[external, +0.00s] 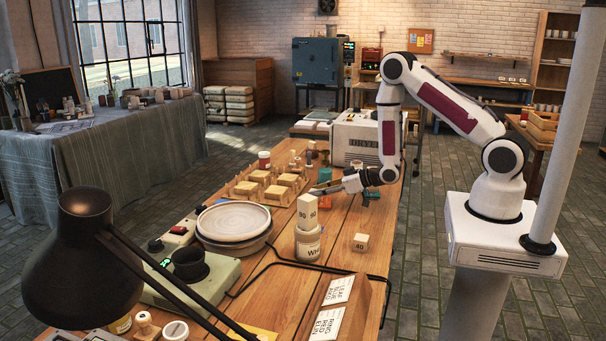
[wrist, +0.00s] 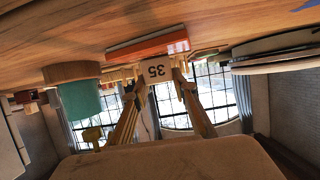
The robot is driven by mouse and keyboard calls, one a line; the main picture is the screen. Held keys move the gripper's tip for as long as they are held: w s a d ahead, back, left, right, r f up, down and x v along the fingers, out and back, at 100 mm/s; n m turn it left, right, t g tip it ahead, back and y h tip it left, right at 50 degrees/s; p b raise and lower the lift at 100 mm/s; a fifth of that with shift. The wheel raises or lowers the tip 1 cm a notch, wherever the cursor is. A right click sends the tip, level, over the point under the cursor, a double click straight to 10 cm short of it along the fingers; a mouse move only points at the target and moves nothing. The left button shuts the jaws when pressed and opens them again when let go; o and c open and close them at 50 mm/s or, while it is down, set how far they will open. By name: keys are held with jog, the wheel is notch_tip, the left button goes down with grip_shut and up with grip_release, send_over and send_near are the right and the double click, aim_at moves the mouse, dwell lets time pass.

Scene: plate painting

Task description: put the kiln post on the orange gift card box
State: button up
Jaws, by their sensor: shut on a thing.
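My gripper (external: 322,188) is low over the middle of the wooden table in the external view. In the wrist view, which is upside down, its two fingers (wrist: 157,78) are shut on a pale kiln post (wrist: 156,71) marked 35. The orange gift card box (wrist: 148,46) lies on the table right by the post there, with the post overlapping its edge in the picture. I cannot tell whether post and box touch. In the external view a bit of orange (external: 325,202) shows just under the fingers; the held post is not clear there.
A block marked 40 (external: 360,242) is at the right. A teal cylinder (wrist: 80,100) and a round plate (external: 234,221) are nearby. Wooden racks (external: 267,184) stand to the left.

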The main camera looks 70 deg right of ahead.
jog(key=shift+f, duration=0.1)
jog(key=o, duration=1.1)
jog(key=shift+o, duration=0.2)
jog(key=shift+s+r, duration=0.25)
jog(key=shift+s, duration=0.1)
jog(key=shift+v, duration=3.4)
jog(key=shift+w+r, duration=0.1)
